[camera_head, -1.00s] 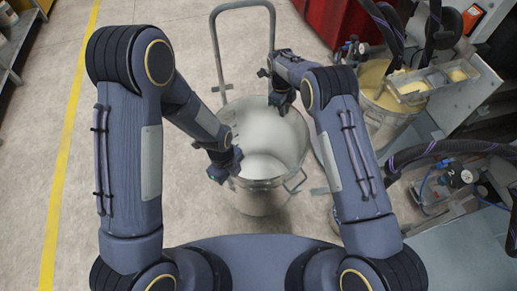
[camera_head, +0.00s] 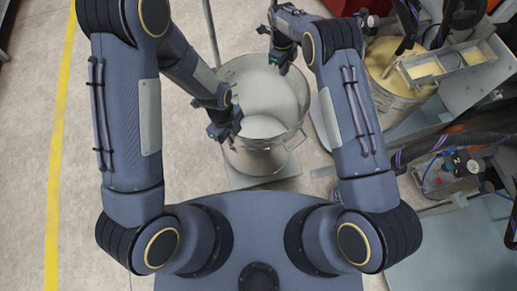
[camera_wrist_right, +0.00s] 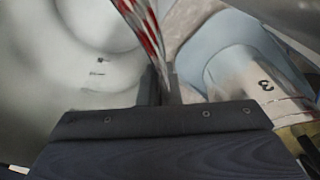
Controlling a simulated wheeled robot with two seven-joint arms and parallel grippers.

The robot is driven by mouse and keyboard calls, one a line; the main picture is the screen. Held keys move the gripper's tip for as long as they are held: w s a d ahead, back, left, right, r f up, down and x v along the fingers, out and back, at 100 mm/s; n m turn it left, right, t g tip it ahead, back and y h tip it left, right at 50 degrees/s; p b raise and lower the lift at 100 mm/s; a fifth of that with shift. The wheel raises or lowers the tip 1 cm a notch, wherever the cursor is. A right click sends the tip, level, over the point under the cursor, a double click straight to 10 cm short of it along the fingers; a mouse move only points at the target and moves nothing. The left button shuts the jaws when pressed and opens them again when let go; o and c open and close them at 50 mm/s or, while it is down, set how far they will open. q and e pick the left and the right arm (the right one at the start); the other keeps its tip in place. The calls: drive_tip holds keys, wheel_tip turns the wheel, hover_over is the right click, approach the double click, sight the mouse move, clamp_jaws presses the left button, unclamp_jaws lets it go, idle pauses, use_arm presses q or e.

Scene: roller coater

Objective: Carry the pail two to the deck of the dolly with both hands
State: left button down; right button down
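The pail (camera_head: 262,92) is a large pale metal bucket, upright and empty inside, in the middle of the head view. My left gripper (camera_head: 226,128) is at its front left rim and looks shut on it. My right gripper (camera_head: 283,65) is shut on its far right rim; in the right wrist view the fingers (camera_wrist_right: 157,85) stand close together beside the pail's pale wall (camera_wrist_right: 60,60). The dolly's grey deck (camera_head: 250,182) shows under the pail, with its tube handle (camera_head: 211,32) behind. I cannot tell whether the pail's base touches the deck.
A second pail (camera_head: 398,84) with yellow contents stands at the right by the machine. A pale container marked 3 (camera_wrist_right: 250,80) shows in the right wrist view. Hoses and a pump unit (camera_head: 455,172) crowd the right. The floor left of the pail is clear, with a yellow line (camera_head: 58,150).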

sight(234, 149)
use_arm(q)
drive_tip(key=shift+f, duration=0.15)
use_arm(e)
drive_tip(key=shift+a+f, duration=0.1)
